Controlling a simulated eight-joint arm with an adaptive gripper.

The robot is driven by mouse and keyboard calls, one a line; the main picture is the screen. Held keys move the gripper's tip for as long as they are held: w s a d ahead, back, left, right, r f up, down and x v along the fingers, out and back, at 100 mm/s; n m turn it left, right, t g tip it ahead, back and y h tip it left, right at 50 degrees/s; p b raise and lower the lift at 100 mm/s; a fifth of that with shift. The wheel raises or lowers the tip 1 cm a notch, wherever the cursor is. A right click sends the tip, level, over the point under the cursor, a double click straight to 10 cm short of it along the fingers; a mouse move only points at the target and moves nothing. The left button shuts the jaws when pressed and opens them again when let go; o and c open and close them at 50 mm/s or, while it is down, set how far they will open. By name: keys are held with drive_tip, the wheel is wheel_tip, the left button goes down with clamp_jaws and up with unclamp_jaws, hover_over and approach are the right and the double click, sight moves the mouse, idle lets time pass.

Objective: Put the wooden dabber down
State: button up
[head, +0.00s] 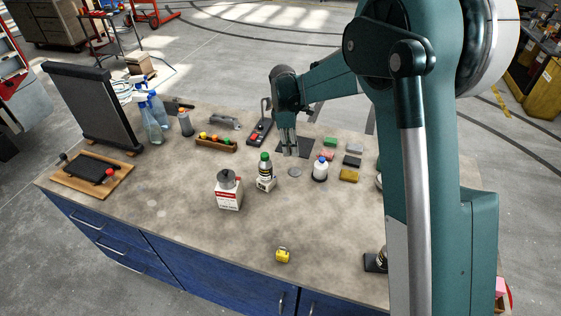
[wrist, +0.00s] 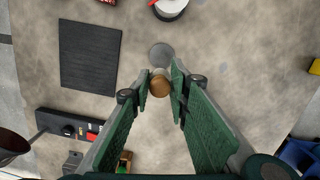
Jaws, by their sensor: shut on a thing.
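The wooden dabber (wrist: 161,86) shows in the wrist view as a short brown round piece with a paler end, held between the fingertips of my gripper (wrist: 160,88). In the head view my gripper (head: 290,150) points down in front of the dark mat (head: 304,150), and the dabber cannot be made out there. A grey disc (wrist: 161,54) lies on the bench just beyond the dabber in the wrist view; it also shows in the head view (head: 295,172). I cannot tell how high the dabber is above the bench.
A white bottle with a blue cap (head: 320,171) stands right of the disc. The bench front is mostly clear.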

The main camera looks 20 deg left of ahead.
drive_tip(key=a, duration=0.8)
drive_tip(key=shift+s, duration=0.25)
drive_tip(key=shift+f, duration=0.1)
drive_tip(key=shift+f, duration=3.1)
drive_tip(key=shift+f, duration=1.9)
drive_tip(key=shift+f, duration=0.15)
drive_tip(key=o, duration=0.8)
